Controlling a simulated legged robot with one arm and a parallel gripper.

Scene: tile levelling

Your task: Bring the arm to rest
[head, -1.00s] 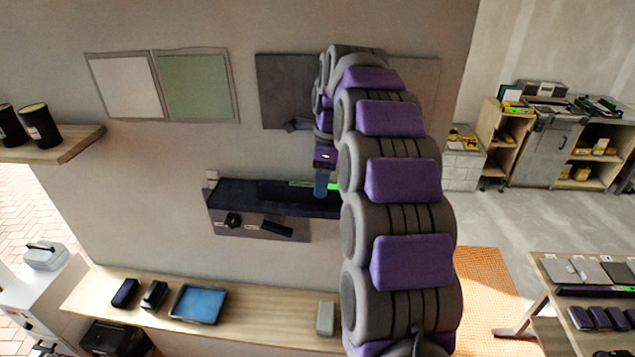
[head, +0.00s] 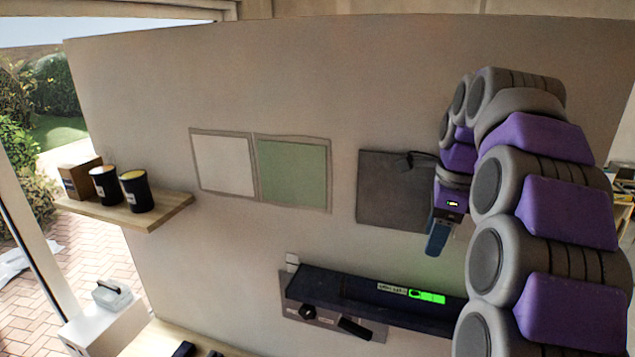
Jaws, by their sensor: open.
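My arm, grey with purple pads, rises along the right side of the head view and bends over at the top. My gripper (head: 438,238) hangs from its end, pointing down, with blue fingers. It is open, and I see nothing between its fingers. It is in front of the wall, above a dark ledge (head: 330,290) and apart from it. A dark grey square tile (head: 385,195) is on the wall behind and left of the gripper.
A white tile (head: 222,163) and a green tile (head: 292,174) are on the wall to the left. A wooden shelf (head: 165,212) at the left holds two dark cans (head: 137,190) and a cardboard box (head: 78,180). A black knob (head: 308,312) sits below the ledge. The wall between is clear.

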